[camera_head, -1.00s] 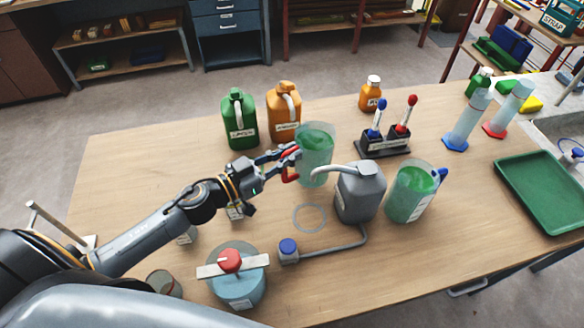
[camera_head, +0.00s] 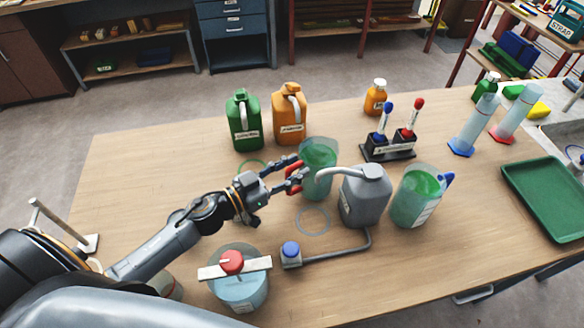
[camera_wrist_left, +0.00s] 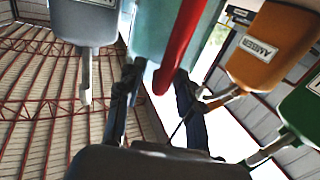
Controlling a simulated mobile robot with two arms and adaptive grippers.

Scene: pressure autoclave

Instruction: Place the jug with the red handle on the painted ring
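The jug with the red handle (camera_head: 320,172) is clear with green liquid and stands upright just behind the pale painted ring (camera_head: 300,230), left of the grey can. I cannot tell whether its base touches the table. My left gripper (camera_head: 295,176) is at the jug's left side with its fingers around the red handle. In the left wrist view the red handle (camera_wrist_left: 181,45) runs between the two fingers (camera_wrist_left: 155,90), with the jug (camera_wrist_left: 150,35) behind it. The grip's contact is partly hidden. My right gripper is not in view.
A grey can (camera_head: 365,198) with a spout stands close right of the jug. A second jug with a blue handle (camera_head: 412,200) is further right. Green (camera_head: 243,122) and orange (camera_head: 290,115) canisters stand behind.

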